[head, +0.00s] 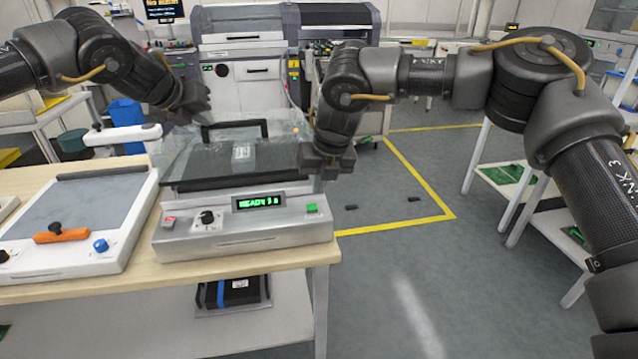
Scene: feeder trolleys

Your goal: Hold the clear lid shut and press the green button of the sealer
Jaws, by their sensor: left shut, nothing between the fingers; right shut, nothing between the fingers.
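The sealer (265,236) is a silver box near the table's right end, with a lit green display (259,202) that seems to read READY. Its green button (312,208) is at the front right. The clear lid (185,152) with a black handle (236,126) lies over a dark package (215,160) with a white label. I cannot tell whether the lid is fully down. My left gripper (194,110) is shut and empty by the lid's back left side; contact is unclear. My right gripper (328,168) is shut and empty, above the green button and apart from it.
A white device (122,225) with an orange handle (62,235) and a blue knob stands left of the sealer. The sealer also has a black knob and a red switch. A large machine (240,60) stands behind.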

